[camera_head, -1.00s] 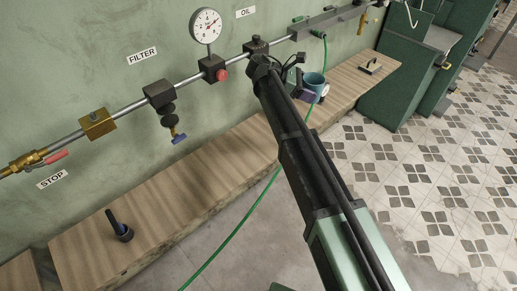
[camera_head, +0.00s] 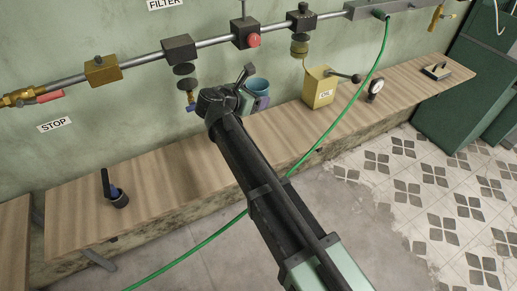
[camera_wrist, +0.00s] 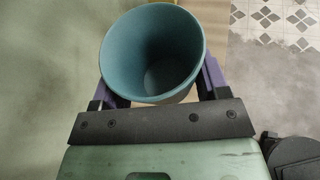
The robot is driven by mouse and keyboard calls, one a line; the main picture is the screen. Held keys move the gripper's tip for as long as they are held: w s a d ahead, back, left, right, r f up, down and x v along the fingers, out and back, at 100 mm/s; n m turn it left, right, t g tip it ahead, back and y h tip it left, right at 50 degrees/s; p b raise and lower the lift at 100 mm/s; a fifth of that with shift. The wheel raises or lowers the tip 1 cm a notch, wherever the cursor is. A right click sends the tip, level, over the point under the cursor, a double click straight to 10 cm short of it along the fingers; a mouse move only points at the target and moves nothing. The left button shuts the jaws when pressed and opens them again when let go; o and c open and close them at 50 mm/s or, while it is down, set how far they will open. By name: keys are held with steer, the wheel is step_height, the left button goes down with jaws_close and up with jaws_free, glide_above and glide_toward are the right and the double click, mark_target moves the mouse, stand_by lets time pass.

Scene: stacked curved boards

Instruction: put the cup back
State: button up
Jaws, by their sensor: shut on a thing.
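The teal cup (camera_wrist: 150,55) is between the two purple fingers of my gripper (camera_wrist: 156,82) in the wrist view, with its open mouth facing the camera. Its inside looks empty. In the head view the cup (camera_head: 259,86) is upright, partly hidden by my wrist, with my gripper (camera_head: 262,102) shut on its side. It appears over the wooden bench (camera_head: 200,170), close to the wall and below the pipe. I cannot tell how far above the bench it is.
A black-handled tool (camera_head: 115,191) is at the left. A green hose (camera_head: 345,110) crosses in front.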

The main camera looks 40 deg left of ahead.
step_height(320, 180, down, 20)
steer(key=b, duration=2)
steer(key=shift+w+f, duration=0.1)
steer(key=shift+f, duration=0.15)
steer(key=shift+r, duration=0.3)
steer(key=shift+f, duration=0.25)
steer(key=o, duration=1)
steer(key=shift+r, duration=0.1)
steer(key=shift+r+p, duration=0.35)
steer(key=shift+p, duration=0.1)
steer(key=p+v, duration=0.4)
steer(key=v, duration=0.7)
steer(key=shift+s, duration=0.5)
